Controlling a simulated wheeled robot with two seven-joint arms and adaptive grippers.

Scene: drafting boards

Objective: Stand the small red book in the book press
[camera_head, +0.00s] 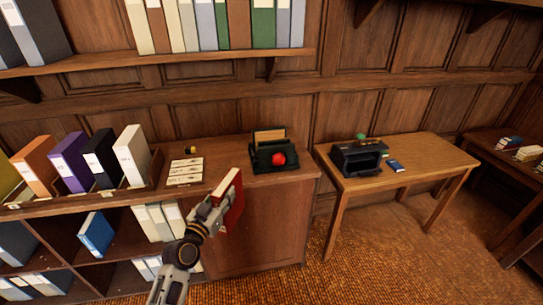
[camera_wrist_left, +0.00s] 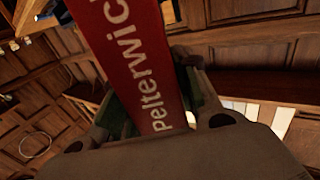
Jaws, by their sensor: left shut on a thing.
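The small red book (camera_head: 236,204) is held by my left gripper (camera_head: 214,208), in front of the cabinet's front edge in the head view. The book is roughly upright and tilted, with pale page edges on top. In the left wrist view, its red cover (camera_wrist_left: 128,55) with white lettering "Pelterwic…" lies between the fingers (camera_wrist_left: 155,110). A black stand with a wooden board and a round red part (camera_head: 278,158) is on the cabinet top, behind and right of the book. A black open-fronted frame (camera_head: 357,160) stands on the side table. I cannot tell for sure which is the book press.
Binders stand in a rack (camera_head: 140,190) at the left of the cabinet top (camera_head: 215,155). Pale cards (camera_head: 185,171) lie beside it. The side table (camera_head: 430,158) also bears a small blue book (camera_head: 396,166). A shelf of binders (camera_head: 180,58) hangs above.

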